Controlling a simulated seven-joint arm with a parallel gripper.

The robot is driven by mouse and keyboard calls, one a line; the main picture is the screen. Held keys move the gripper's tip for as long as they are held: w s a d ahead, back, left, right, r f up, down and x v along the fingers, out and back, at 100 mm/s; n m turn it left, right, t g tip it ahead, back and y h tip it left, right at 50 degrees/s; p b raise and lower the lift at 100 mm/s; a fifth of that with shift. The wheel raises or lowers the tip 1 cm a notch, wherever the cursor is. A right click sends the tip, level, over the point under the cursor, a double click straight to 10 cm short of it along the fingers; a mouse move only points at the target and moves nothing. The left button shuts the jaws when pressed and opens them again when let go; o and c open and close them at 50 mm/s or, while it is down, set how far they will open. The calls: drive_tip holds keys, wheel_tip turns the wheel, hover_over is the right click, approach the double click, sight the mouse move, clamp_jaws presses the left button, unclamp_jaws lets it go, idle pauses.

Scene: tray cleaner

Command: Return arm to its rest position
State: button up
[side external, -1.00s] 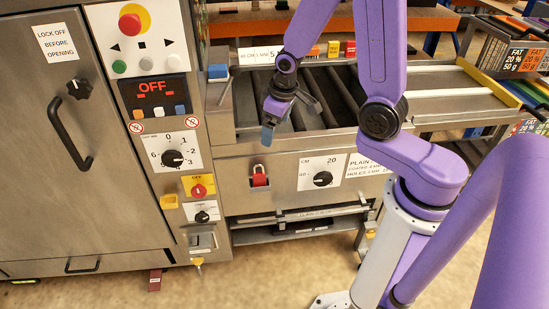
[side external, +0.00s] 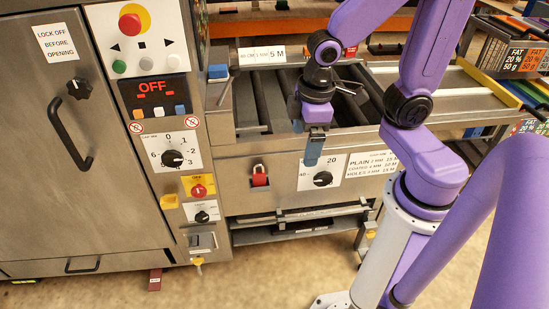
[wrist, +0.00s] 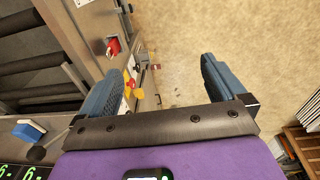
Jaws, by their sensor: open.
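My gripper (side external: 313,150) is open and empty, its blue fingers pointing down in front of the tray cleaner's front panel, right of the red padlock. One finger partly hides the other in the side view. In the wrist view, the two fingers of my gripper (wrist: 162,70) stand wide apart with nothing between them but floor and a strip of the machine's front. My purple arm is bent, with its elbow up and out of the picture. Whether the fingers touch the panel is not clear, but they seem in front of it.
The roller bed (side external: 350,108) lies behind my gripper. The red padlock (side external: 259,176) hangs on the panel and a dial (side external: 323,179) is just below the fingers. The control column (side external: 165,130) reads OFF. The closed door (side external: 45,180) is at left. Open floor (wrist: 240,40) shows beyond the fingers.

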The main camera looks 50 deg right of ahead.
drive_tip(key=s+r+n, duration=0.2)
drive_tip(key=s+n, duration=0.1)
drive_tip(key=s, duration=0.6)
drive_tip(key=shift+s+d+r+g, duration=0.15)
drive_tip(key=shift+s+r+g, duration=0.1)
drive_tip(key=shift+r+g, duration=0.15)
